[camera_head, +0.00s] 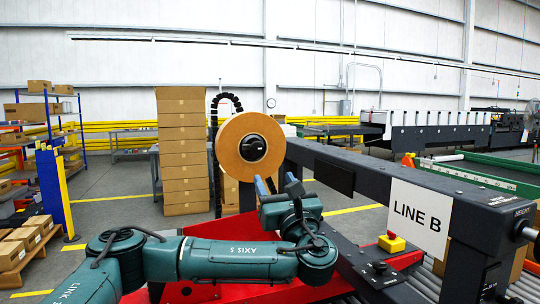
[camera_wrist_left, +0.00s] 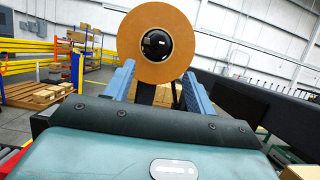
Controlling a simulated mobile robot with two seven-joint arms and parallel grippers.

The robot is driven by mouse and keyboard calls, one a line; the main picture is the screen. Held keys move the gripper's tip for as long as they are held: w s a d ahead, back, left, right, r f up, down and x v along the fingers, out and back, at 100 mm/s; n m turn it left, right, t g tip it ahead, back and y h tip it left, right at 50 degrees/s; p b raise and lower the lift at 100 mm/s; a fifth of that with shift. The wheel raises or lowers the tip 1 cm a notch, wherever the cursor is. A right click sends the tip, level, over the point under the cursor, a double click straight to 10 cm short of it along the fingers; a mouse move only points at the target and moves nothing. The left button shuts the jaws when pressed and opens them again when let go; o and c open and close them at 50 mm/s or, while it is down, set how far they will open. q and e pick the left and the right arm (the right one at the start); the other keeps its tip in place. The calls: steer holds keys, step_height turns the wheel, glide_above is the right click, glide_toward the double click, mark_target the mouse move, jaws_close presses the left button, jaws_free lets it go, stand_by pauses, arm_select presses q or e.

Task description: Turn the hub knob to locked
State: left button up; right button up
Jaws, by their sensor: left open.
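The hub knob (camera_head: 253,148) is a round black knob at the centre of a tan roll (camera_head: 227,140) that stands upright. In the left wrist view the knob (camera_wrist_left: 157,44) shows above and between the fingertips, with a small pale mark on its face. My left gripper (camera_head: 275,184) is open and empty, below and slightly right of the knob in the head view. Its two blue fingers (camera_wrist_left: 158,82) point toward the lower part of the roll. I cannot tell the exact gap, and any lock marking is too small to read. My right gripper is not in view.
A dark machine beam (camera_head: 370,178) with a LINE B sign (camera_head: 418,217) runs to the right of my left gripper. A red emergency button (camera_head: 391,239) sits on the frame. Stacked cartons (camera_head: 183,150) stand behind the roll at left. A red panel (camera_head: 215,255) lies below the arm.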

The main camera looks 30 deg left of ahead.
mark_target(258, 148)
arm_select(q)
steer(key=p+x, duration=0.2)
steer(key=x, duration=0.4)
steer(key=p+x, duration=0.2)
steer(key=x, duration=0.4)
steer(key=shift+a+r, duration=0.1)
steer(key=shift+r, duration=0.2)
steer(key=shift+w+a+r, duration=0.1)
steer(key=shift+w+a, duration=0.25)
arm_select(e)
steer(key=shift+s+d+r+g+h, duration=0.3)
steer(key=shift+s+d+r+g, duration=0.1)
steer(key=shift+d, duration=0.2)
arm_select(q)
steer(key=shift+c, duration=0.5)
